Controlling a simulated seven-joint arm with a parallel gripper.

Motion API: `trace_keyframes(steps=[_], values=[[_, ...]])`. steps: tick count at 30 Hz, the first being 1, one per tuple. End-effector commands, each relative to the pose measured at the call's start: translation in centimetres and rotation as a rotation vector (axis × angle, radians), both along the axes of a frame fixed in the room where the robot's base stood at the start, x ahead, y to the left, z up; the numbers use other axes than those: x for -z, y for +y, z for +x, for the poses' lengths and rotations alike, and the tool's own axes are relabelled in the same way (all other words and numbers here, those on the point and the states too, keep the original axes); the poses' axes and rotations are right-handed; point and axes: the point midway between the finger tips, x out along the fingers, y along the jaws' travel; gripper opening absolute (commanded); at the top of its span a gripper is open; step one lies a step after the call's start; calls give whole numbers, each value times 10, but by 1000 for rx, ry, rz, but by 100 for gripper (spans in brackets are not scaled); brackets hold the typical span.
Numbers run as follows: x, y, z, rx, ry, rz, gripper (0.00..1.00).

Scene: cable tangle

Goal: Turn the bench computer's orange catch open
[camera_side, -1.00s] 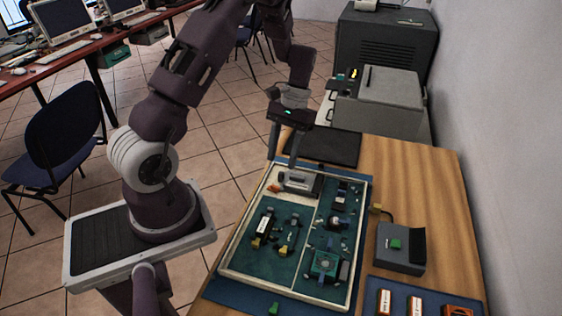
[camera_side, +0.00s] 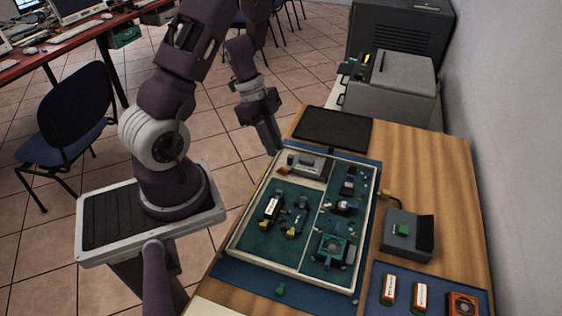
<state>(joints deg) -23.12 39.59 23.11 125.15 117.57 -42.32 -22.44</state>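The bench computer appears to be the open, pale-rimmed case (camera_side: 243,243) with a teal floor and several parts inside. A small orange piece (camera_side: 283,171), likely the catch, is at its far left corner, beside a grey block (camera_side: 307,165). It is too small to tell its turn angle. My gripper (camera_side: 272,148) is in the air near that corner, above and left of the orange piece, apart from it. Its fingers point down and overlap in this view, so the gap between them is hidden. Nothing shows held in it.
A black flat pad (camera_side: 333,129) lies behind the case. A grey box with a green button (camera_side: 402,230) stands to its right. A blue mat (camera_side: 445,284) with orange-and-white parts is at front right. A green piece (camera_side: 280,290) lies in front.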

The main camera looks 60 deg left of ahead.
Motion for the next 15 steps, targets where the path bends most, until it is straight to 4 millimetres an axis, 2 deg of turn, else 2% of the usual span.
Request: trace_keyframes(steps=[7, 10, 15], values=[[44, -15, 9, -1, 2, 0, 17], [54, -19, 12, -2, -1, 2, 17], [57, -19, 13, -1, -3, 5, 17]])
